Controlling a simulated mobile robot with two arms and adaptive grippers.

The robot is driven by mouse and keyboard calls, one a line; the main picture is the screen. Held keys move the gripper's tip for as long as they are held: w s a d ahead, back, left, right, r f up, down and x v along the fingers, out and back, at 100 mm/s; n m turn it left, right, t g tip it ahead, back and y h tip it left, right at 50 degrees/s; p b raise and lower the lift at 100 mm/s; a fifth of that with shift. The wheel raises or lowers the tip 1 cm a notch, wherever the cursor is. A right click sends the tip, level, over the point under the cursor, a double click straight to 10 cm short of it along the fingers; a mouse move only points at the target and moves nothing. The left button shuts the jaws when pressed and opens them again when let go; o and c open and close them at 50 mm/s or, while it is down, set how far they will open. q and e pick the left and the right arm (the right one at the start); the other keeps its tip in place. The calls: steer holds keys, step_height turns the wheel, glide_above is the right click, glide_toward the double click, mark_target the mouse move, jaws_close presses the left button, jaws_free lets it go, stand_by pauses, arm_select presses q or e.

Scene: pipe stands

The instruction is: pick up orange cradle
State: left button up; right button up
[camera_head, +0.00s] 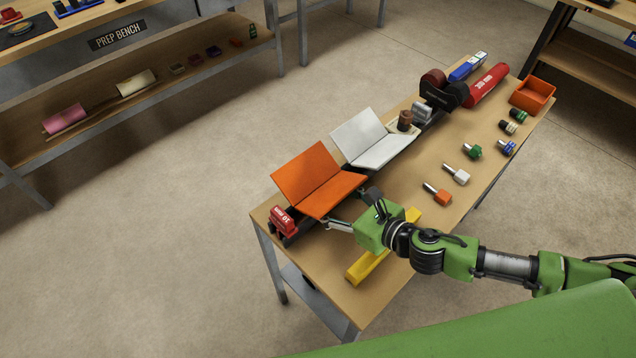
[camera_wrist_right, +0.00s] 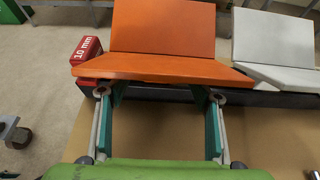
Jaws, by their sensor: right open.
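The orange cradle (camera_head: 318,183) is a V-shaped folded plate sitting on a dark rail at the near left end of the table. It also fills the upper middle of the right wrist view (camera_wrist_right: 163,45). My right gripper (camera_head: 333,222) is at the cradle's front edge, its fingers pointing at it. In the right wrist view the right gripper (camera_wrist_right: 160,97) is open, with its two fingertips spread apart at the front lower edge of the orange plate. Nothing shows between the fingers; whether the tips touch the cradle I cannot tell. My left gripper is not in view.
A white cradle (camera_head: 371,139) stands beside the orange one. A red 10 mm block (camera_head: 284,220) sits at the rail's near end. A yellow bar (camera_head: 369,266) lies under my right wrist. Colored plugs (camera_head: 457,175) and an orange bin (camera_head: 533,94) are farther along the table.

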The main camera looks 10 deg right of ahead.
mark_target(306, 176)
steer(key=shift+x, duration=1.1)
steer(key=shift+p+x, duration=0.4)
steer(key=shift+x, duration=0.8)
steer(key=shift+w+f, duration=0.3)
steer(key=shift+w+a, duration=0.1)
jaws_close()
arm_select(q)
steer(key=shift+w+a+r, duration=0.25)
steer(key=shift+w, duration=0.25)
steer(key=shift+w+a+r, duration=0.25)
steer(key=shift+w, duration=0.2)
arm_select(e)
steer(key=shift+r, duration=0.1)
